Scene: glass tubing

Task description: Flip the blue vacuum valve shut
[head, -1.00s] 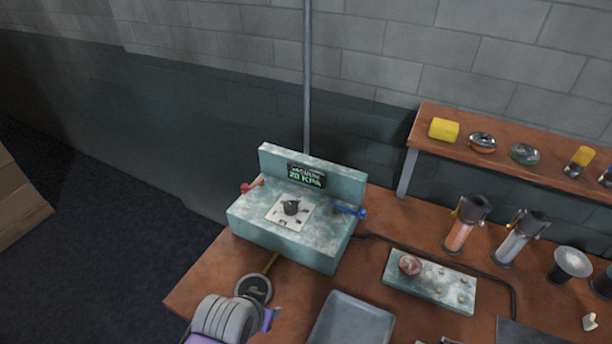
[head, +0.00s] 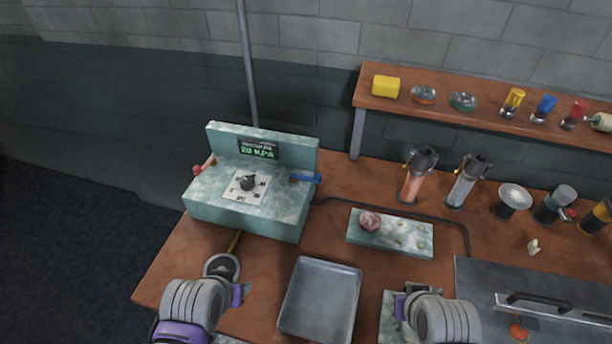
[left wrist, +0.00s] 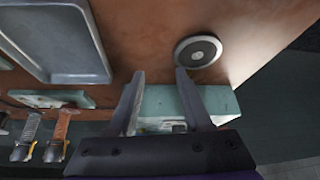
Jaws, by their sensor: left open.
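The blue valve lever (head: 305,177) sticks out at the right end of the mottled green vacuum box (head: 247,222), lying roughly sideways along its top. The box's display reads about 20 kPa. My left gripper (head: 240,292) is in front of the box, low and apart from the lever. In the left wrist view its two fingers (left wrist: 160,78) are spread and empty, with part of the green box (left wrist: 218,100) beyond them. The blue lever cannot be made out there. My right gripper (head: 402,304) is at the bottom right of the tray; its jaws are unclear.
A red lever (head: 204,163) is on the box's left end and a black knob (head: 248,183) on its top. A round gauge-like disc (head: 222,266) lies in front. A grey tray (head: 319,300) and a green block (head: 390,240) are to the right. A shelf (head: 440,108) stands behind.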

